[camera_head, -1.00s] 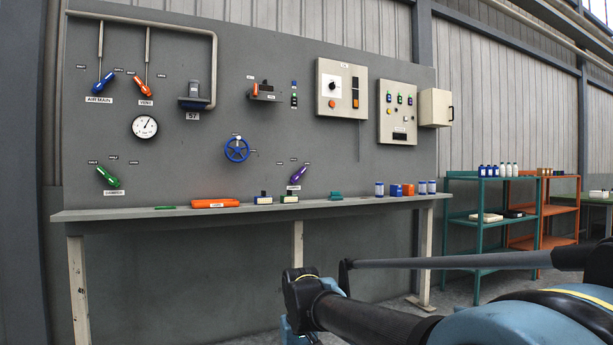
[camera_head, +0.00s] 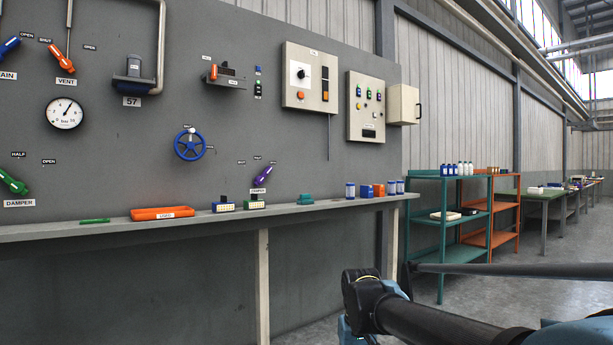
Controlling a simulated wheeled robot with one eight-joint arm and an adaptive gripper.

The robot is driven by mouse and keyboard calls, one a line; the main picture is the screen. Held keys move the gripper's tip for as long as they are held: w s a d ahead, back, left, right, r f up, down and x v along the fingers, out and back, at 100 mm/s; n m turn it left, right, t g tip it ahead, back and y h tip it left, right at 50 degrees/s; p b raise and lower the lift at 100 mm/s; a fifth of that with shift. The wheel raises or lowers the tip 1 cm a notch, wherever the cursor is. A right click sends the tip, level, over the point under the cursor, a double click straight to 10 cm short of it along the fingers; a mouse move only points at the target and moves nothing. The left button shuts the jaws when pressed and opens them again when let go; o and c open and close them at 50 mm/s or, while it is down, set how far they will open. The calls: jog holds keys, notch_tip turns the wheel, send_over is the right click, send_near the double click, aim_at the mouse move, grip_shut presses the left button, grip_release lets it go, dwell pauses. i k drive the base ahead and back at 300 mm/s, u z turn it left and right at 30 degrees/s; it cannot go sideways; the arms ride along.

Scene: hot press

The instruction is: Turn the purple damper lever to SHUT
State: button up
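The purple lever (camera_head: 262,175) is on the grey wall panel, just above the bench's right half. It slants, with its upper end to the right. Small tags sit above it and a white label (camera_head: 259,191) below it; their words are too small to read surely. A green lever (camera_head: 12,182) at the left edge has a readable DAMPER label (camera_head: 20,203). My gripper is not in view; only parts of my arm show at the lower right, well apart from the purple lever in the picture.
A narrow bench (camera_head: 100,231) runs below the panel. On it are an orange tray (camera_head: 165,213), small connector blocks (camera_head: 223,207) and several small containers. A blue handwheel (camera_head: 190,145) is up and left of the purple lever. Teal shelving (camera_head: 440,228) stands at right. The floor there looks clear.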

aim_at(258, 180)
jog(key=i, duration=1.2)
jog(key=u, duration=0.45)
